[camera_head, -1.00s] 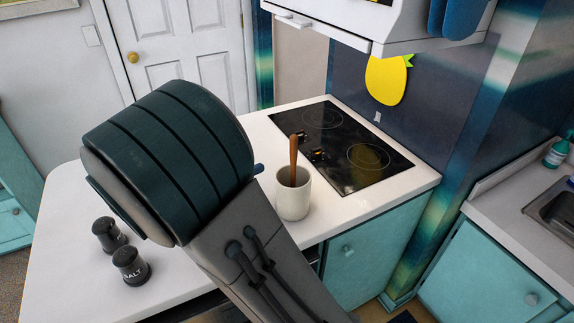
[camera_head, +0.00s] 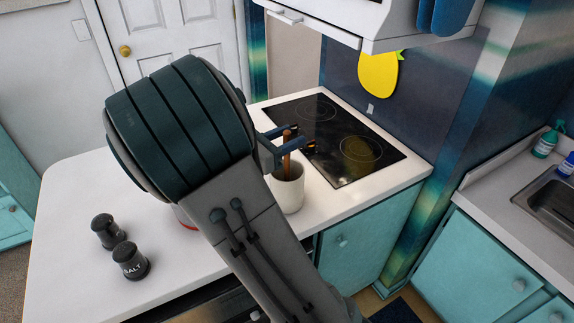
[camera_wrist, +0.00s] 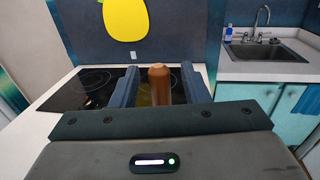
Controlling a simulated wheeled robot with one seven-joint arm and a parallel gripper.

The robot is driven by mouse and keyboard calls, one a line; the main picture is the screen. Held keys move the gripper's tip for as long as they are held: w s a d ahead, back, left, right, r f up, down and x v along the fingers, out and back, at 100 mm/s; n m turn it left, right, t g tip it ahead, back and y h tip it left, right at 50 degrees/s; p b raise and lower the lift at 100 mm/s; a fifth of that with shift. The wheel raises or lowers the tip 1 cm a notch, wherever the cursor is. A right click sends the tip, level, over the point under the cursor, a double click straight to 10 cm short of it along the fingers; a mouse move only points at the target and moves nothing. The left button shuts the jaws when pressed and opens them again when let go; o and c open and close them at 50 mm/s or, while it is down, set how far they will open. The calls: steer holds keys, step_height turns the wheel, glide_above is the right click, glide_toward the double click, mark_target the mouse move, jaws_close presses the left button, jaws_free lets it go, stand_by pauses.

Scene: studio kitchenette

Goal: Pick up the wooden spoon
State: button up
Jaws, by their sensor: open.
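The wooden spoon (camera_head: 287,142) stands upright in a white crock (camera_head: 290,190) on the white counter, beside the black cooktop. Only its brown handle shows above the rim; the rest is hidden inside. My gripper (camera_head: 291,141) is at the handle, with its blue-grey fingers apart at the handle's height. In the wrist view, the handle's top (camera_wrist: 159,72) stands between the two open fingers (camera_wrist: 158,87), with a gap on each side. The crock is not visible in the wrist view.
The cooktop (camera_head: 340,140) lies just behind the crock. Salt and pepper shakers (camera_head: 130,261) stand on the counter at the left. A white range hood (camera_head: 330,20) hangs above. A sink (camera_head: 552,196) is at the far right.

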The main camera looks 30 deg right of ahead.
jaws_close()
